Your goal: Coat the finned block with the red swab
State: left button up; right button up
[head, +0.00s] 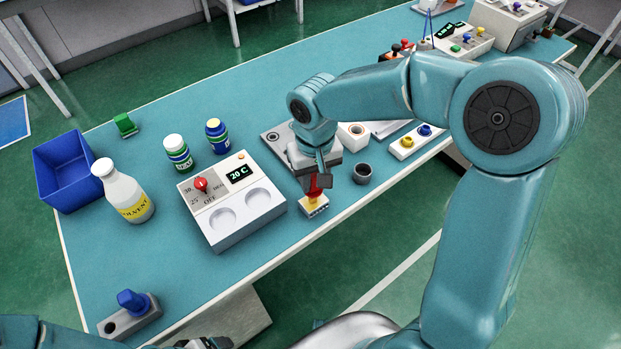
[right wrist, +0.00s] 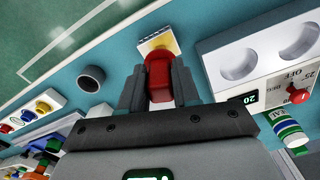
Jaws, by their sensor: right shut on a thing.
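My right gripper (head: 316,182) is shut on the red swab (head: 314,188), which also shows between the fingers in the right wrist view (right wrist: 159,80). The swab points down at the finned block (head: 314,206), a small pale block with yellow on top, near the table's front edge. In the right wrist view the block (right wrist: 146,47) lies just beyond the swab's end, and a yellow patch shows where they meet. Contact looks likely, but the swab's tip is hidden. Dark parts at the bottom edge of the head view may be my left gripper (head: 208,343); its jaws are unclear.
A heater unit (head: 212,237) with two round wells and a 20 C display stands left of the block. A dark round cup (head: 362,175) stands to its right. A solvent bottle (head: 127,196), a blue bin (head: 65,176) and a blue-handled item (head: 133,302) are farther left.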

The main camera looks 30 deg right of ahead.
jog(key=shift+d, duration=1.15)
jog(key=shift+a, duration=0.15)
jog(key=shift+s+a+b, duration=0.1)
jog(key=shift+a+b, duration=0.25)
jog(key=shift+a, duration=1.75)
notch_tip(320, 180, up, 6)
jog(key=p, duration=0.4)
jog(key=shift+p, duration=0.4)
